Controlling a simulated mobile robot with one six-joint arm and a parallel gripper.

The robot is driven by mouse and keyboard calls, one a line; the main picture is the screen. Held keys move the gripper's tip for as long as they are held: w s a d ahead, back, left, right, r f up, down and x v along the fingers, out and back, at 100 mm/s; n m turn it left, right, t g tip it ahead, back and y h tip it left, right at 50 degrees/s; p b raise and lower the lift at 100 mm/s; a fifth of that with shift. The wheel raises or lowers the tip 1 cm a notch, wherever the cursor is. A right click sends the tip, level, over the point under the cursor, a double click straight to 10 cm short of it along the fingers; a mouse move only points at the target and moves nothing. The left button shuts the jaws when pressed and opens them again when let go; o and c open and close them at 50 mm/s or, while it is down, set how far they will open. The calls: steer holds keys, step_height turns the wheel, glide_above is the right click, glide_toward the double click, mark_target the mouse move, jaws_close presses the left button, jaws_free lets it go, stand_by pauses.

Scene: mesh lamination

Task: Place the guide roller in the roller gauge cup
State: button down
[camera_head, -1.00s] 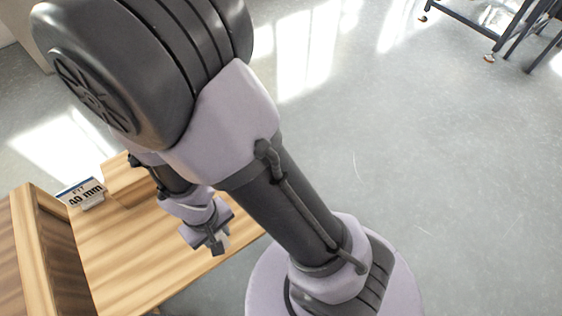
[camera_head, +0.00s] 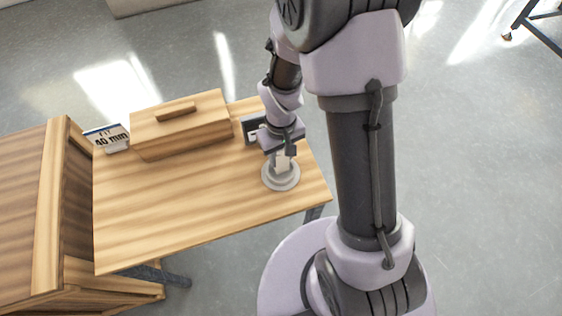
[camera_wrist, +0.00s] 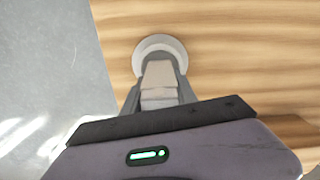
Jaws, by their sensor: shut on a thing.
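A pale grey round piece with a stepped rim, seemingly the guide roller (camera_head: 281,182), is at the right end of the wooden table, near its front edge. It also shows in the wrist view (camera_wrist: 160,44) beyond my fingertips. My gripper (camera_head: 283,164) points down at it, with its fingers at the middle of the piece. In the wrist view my gripper (camera_wrist: 159,82) is shut, and the fingers hide what lies between them. I cannot tell whether the piece rests on the table or is just above it. I cannot make out a separate roller gauge cup.
A wooden block with a bar on top (camera_head: 182,127) stands at the back of the table (camera_head: 165,205). A dark-framed item (camera_head: 252,130) is behind my gripper. A wooden cabinet (camera_head: 35,205) adjoins at left. The table's front middle is clear.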

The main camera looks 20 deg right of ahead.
mark_target(281, 162)
step_height(281, 162, down, 3)
steer(key=shift+f+b, duration=0.15)
steer(key=shift+b, duration=0.6)
steer(key=shift+f, duration=0.2)
steer(key=c, duration=1)
jaws_free()
steer(key=shift+o, duration=0.2)
steer(key=shift+r, duration=0.1)
